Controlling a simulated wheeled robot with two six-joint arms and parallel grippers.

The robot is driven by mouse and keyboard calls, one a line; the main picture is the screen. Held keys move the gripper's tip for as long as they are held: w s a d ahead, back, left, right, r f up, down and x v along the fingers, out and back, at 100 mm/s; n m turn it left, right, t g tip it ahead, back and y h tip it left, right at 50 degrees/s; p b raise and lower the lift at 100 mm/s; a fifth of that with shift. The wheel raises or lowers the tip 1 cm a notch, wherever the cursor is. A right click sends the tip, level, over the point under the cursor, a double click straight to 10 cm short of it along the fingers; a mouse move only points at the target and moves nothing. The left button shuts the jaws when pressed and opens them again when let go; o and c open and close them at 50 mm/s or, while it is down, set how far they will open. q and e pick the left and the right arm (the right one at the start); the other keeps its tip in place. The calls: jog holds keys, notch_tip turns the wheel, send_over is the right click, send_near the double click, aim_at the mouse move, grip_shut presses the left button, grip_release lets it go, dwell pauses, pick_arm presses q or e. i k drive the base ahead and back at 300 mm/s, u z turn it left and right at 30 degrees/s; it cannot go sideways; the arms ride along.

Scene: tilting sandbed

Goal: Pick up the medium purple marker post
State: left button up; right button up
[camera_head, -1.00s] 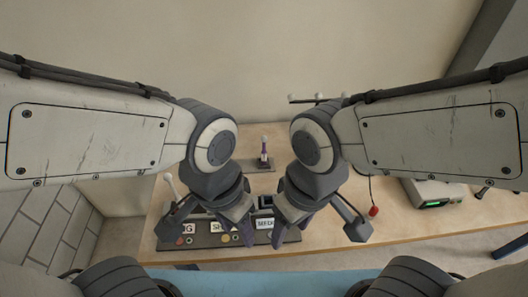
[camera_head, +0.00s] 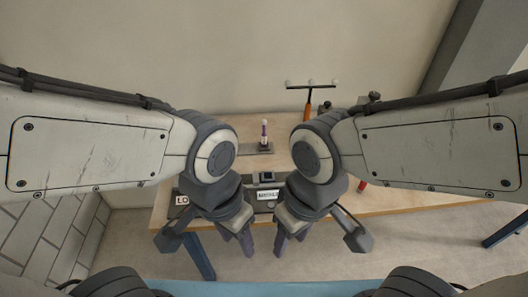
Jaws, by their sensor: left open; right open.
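A small upright post (camera_head: 264,134), purple with white parts, stands on a dark flat base (camera_head: 245,149) near the back of the wooden table (camera_head: 180,160). It appears between my two arms and is too small to judge its size class. My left gripper (camera_head: 237,238) is open and empty, pointing down, left of and nearer than the post. My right gripper (camera_head: 292,239) is open and empty, pointing down on the right. Both are apart from the post.
A dark panel (camera_head: 186,199) with white labels lies along the table's front edge, partly hidden by my grippers. A T-shaped stand (camera_head: 309,92) with white balls is at the back right. A red object (camera_head: 362,186) shows beside my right arm. The wall is behind.

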aim_at(263, 143)
jog(key=u, duration=0.65)
jog(key=i, duration=0.85)
